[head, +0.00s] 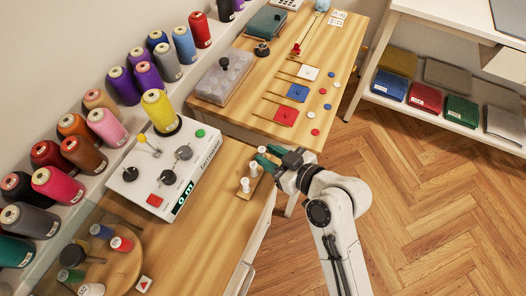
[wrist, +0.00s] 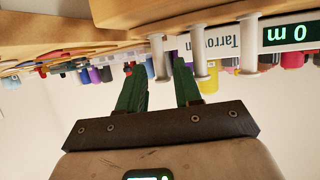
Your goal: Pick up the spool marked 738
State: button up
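No marking 738 is legible on any spool. Small white spools (head: 245,184) stand on a wooden strip at the front edge of the table. In the wrist view, which is upside down, several white spools (wrist: 203,62) show; one (wrist: 158,58) appears between my fingertips, beyond them. My gripper (head: 268,156) has green fingers and is by the far end of this strip. In the wrist view the fingers (wrist: 159,75) are apart with nothing held. Small coloured spools, including a red one (head: 121,244), stand on a round wooden stand at lower left; their marks are too small to read.
A white machine (head: 165,170) with knobs, a display and a yellow cone stands behind the white spools. Large thread cones (head: 83,155) line the shelf at left. A second table (head: 335,60) holds coloured squares and buttons. Open floor (head: 430,200) lies to the right.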

jog(key=x, duration=0.4)
jog(key=shift+w+a+f+p, duration=0.2)
jog(key=shift+a+f+p, duration=0.05)
jog(key=shift+a+p, duration=0.1)
jog(key=shift+c, duration=0.3)
grip_shut()
